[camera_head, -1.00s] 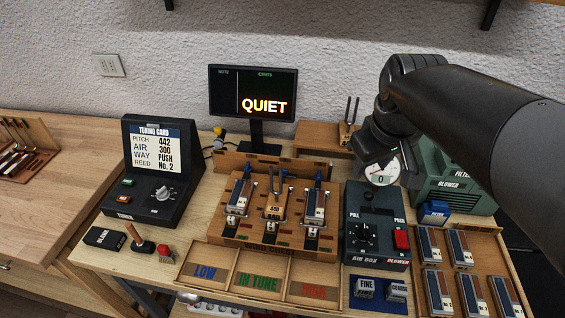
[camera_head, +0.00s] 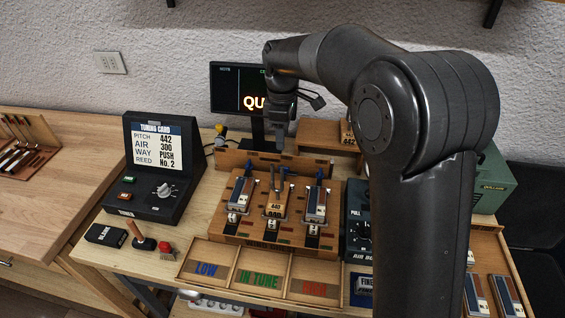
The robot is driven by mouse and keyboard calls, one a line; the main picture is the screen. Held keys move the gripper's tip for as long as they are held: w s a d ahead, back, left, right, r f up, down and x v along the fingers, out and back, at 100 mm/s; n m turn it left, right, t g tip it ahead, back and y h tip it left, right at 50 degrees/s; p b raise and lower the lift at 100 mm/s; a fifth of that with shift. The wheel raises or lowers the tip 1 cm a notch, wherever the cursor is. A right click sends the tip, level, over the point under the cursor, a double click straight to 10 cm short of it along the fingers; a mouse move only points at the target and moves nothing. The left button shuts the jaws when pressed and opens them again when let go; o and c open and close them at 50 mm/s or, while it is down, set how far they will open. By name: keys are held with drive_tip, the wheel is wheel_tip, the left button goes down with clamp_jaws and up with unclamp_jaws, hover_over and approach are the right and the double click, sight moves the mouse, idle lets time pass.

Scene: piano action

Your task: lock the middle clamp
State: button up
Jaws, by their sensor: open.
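A wooden clamp board (camera_head: 222,240) stands at the centre of the bench with three clamps side by side. The middle clamp (camera_head: 272,226) has a wooden block marked 440 (camera_head: 275,208) with upright dark prongs in it, and a blue-tipped lever behind it.
A monitor (camera_head: 225,85) stands behind my gripper, partly covered by it. A tuning card box (camera_head: 150,160) is at left. A sorting tray (camera_head: 225,276) lies in front of the clamp board. The air box (camera_head: 357,240) at right is partly hidden by my arm.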

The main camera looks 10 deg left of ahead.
wheel_tip(320, 180, down, 11)
drive_tip(key=shift+r, duration=0.2)
drive_tip(key=shift+c, duration=0.3)
clamp_jaws()
